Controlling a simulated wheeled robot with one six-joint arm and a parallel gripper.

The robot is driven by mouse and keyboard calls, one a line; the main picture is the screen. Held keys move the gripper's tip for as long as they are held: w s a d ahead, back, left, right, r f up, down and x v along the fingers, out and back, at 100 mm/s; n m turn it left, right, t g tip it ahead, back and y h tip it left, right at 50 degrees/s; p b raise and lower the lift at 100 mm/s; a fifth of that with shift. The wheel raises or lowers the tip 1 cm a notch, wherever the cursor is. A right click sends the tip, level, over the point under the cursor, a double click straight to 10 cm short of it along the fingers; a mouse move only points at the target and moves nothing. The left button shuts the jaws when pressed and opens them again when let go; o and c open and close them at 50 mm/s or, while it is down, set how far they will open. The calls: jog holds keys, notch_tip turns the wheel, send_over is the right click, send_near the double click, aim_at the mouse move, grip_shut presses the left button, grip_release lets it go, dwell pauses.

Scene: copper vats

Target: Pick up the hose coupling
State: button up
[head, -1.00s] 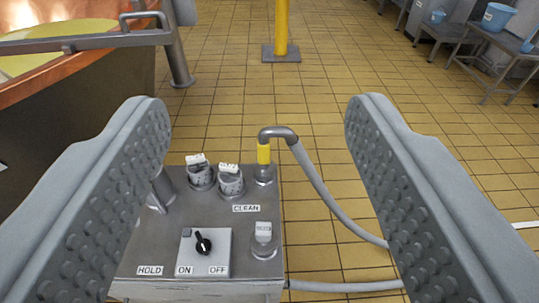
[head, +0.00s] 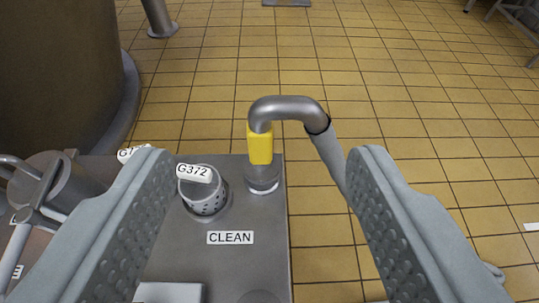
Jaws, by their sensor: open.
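The hose coupling (head: 260,146) has a yellow collar and a bent grey metal elbow (head: 290,107) that runs into a grey hose (head: 329,158). It stands upright on a round metal port (head: 262,180) at the far right corner of the steel panel. My gripper (head: 262,185) is open, with one ridged finger on the left and one on the right in the head view. The coupling shows in the gap between the fingers, and neither finger appears to touch it. The lower hose is partly hidden behind the right finger.
A CLEAN label (head: 230,238) lies on the panel (head: 245,262). A large vat (head: 60,70) rises at the upper left.

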jog(key=g, duration=0.1)
send_near(264, 129)
jog(key=x, duration=0.8)
jog(key=shift+w+f, duration=0.15)
jog(key=shift+w, duration=0.15)
jog(key=shift+a+f+x, duration=0.1)
jog(key=shift+a+x, duration=0.05)
jog(key=shift+x, duration=1.15)
jog(key=shift+a+f+x, duration=0.15)
jog(key=shift+x, duration=1.15)
jog(key=shift+s, duration=0.1)
jog(key=c, duration=1.2)
jog(key=shift+o, duration=0.2)
jog(key=shift+r, duration=5.2)
notch_tip(264, 129, up, 6)
jog(key=shift+r, duration=0.1)
